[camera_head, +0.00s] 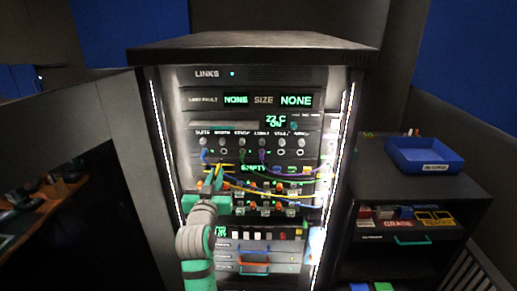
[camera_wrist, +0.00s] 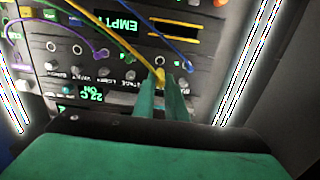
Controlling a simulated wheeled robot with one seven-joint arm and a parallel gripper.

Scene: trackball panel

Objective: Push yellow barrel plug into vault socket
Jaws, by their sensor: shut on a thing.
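The yellow barrel plug (camera_wrist: 160,78) is pinched between the fingertips of my gripper (camera_wrist: 161,88). Its yellow cable (camera_wrist: 128,47) runs off to the upper left in the wrist view. In the head view my gripper (camera_head: 217,176) is in front of the rack, just below the labelled socket row, toward its left end. In the wrist view the plug overlaps that row beside the blue cable's plug (camera_wrist: 190,67). The fingers hide the plug's front, so I cannot tell whether it touches a socket. The label for vault is too blurred to read with certainty.
Blue, green and purple (camera_head: 262,155) cables occupy other sockets in the row. Loose cables (camera_head: 290,188) droop across the panel to the right. A side cabinet with a blue tray (camera_head: 424,154) stands at the right. Lit strips edge the rack on both sides.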

